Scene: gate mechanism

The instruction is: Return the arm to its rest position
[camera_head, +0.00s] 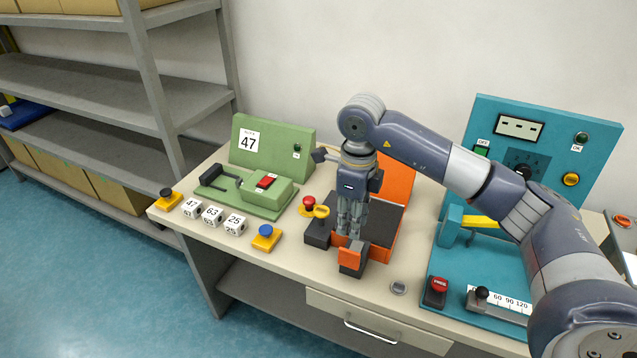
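My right arm comes in from the right edge, arches over the blue station and bends down at the wrist. My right gripper (349,232) points straight down over the black and orange device in the middle of the table. Its fingers hang close together in front of the dark panel, beside the orange block (352,257). I cannot tell whether they touch anything or hold something. The orange back panel (397,182) of this device is partly hidden behind my wrist. A red button with a yellow lever (312,208) sits left of the fingers. My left gripper is not in view.
A green station (262,190) labelled 47 stands at the left, with number cubes (213,215) and a blue button (266,236) in front. A blue station (545,150) with a red button (436,291) stands at the right. Shelves (100,90) are at the far left.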

